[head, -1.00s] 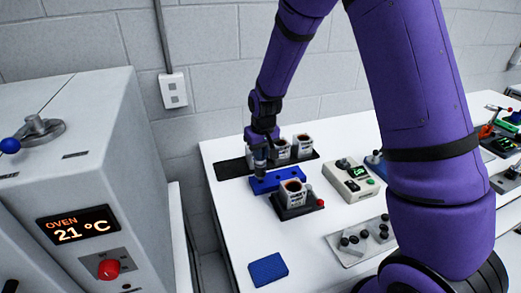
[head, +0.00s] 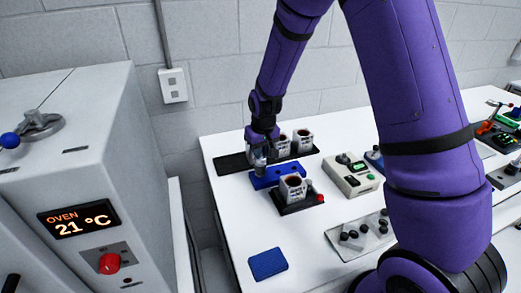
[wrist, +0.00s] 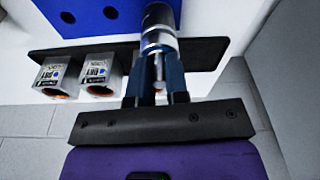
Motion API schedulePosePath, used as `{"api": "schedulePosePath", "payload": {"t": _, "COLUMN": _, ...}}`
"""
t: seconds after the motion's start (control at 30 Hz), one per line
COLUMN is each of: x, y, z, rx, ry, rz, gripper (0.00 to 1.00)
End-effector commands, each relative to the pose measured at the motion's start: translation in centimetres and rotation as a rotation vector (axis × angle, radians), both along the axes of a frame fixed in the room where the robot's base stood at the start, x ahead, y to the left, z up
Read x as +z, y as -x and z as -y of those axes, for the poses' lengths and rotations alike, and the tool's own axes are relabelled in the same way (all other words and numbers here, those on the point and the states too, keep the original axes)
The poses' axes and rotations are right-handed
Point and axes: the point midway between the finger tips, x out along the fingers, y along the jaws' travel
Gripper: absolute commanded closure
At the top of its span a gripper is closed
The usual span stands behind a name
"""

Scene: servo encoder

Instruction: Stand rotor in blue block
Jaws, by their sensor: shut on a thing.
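My gripper (head: 259,148) is shut on the rotor, a metallic and dark cylinder with a thin shaft. The rotor (head: 259,161) hangs below the fingers at the left end of the blue block (head: 280,178) in the head view. In the wrist view, the rotor (wrist: 159,40) is between the two fingers (wrist: 158,85), with its thin shaft showing between them. The blue block (wrist: 88,30) has dark round holes there, to the left of the rotor. I cannot tell whether the rotor touches the block.
A black strip (head: 233,163) behind the block bears white labelled cups (head: 304,141). Another cup (head: 292,188) stands on a dark base with a red knob. A control box (head: 352,178) is to the right. A blue pad (head: 268,263) lies at the front. An oven (head: 90,170) stands left.

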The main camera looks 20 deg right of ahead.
Motion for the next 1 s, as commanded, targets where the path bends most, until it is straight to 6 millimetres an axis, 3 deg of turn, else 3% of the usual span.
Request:
{"api": "schedulePosePath", "payload": {"t": 0.73, "x": -1.3, "y": 0.0, "z": 0.0, "rx": 0.0, "ry": 0.0, "rz": 0.001, "gripper": 1.0}}
{"api": "schedulePosePath", "payload": {"t": 0.77, "x": -1.3, "y": 0.0, "z": 0.0, "rx": 0.0, "ry": 0.0, "rz": 0.001, "gripper": 0.78}}
{"api": "schedulePosePath", "payload": {"t": 0.87, "x": -1.3, "y": 0.0, "z": 0.0, "rx": 0.0, "ry": 0.0, "rz": 0.001, "gripper": 0.55}}
{"api": "schedulePosePath", "payload": {"t": 1.0, "x": -1.3, "y": 0.0, "z": 0.0, "rx": 0.0, "ry": 0.0, "rz": 0.0, "gripper": 0.55}}
